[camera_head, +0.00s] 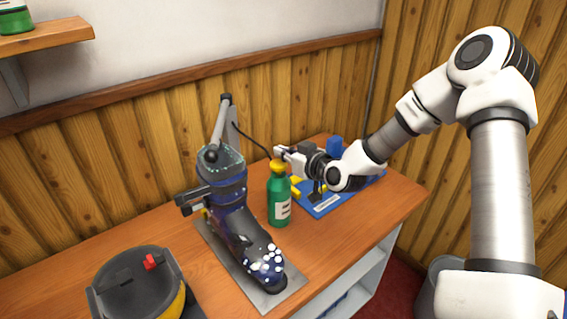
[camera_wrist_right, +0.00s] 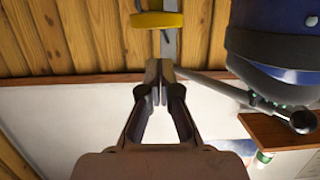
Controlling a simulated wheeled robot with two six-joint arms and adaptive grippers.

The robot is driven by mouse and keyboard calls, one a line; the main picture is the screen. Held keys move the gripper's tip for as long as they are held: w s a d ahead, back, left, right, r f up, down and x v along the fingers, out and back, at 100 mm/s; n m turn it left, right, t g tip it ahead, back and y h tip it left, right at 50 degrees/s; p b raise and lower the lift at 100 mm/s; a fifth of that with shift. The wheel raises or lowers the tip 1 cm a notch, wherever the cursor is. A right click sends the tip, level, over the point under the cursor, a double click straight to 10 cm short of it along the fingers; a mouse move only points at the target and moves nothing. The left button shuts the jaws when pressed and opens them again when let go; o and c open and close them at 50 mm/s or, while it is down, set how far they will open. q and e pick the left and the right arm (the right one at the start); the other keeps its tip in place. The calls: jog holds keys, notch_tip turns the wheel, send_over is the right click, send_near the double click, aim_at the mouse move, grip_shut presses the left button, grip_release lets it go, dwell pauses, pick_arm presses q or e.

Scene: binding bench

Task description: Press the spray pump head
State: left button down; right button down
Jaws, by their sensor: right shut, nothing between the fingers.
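The green spray bottle (camera_head: 279,204) with a white label stands upright on the bench. Its yellow pump head (camera_head: 278,166) is on top; a yellow part at the top edge of the right wrist view (camera_wrist_right: 156,20) looks like this head. My right gripper (camera_head: 280,151) reaches in from the right, its fingers just above the pump head in the head view. In the wrist view its fingertips (camera_wrist_right: 159,68) are together with nothing between them. I cannot tell whether they touch the head. My left gripper is not in view.
A dark ski boot (camera_head: 234,208) stands in a metal holder left of the bottle. A blue mat (camera_head: 327,205) with tools lies behind right. A round black and yellow container (camera_head: 138,285) is at front left. A wall shelf (camera_head: 45,38) is upper left.

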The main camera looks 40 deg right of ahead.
aim_at(284, 167)
jog(key=shift+f, duration=0.8)
jog(key=shift+s+d+f, duration=0.1)
jog(key=shift+d+f, duration=0.1)
jog(key=shift+f, duration=0.4)
jog(key=shift+a, duration=0.1)
jog(key=shift+f, duration=0.2)
jog(key=shift+f+b, duration=0.9)
jog(key=shift+b, duration=0.05)
jog(key=shift+r, duration=0.1)
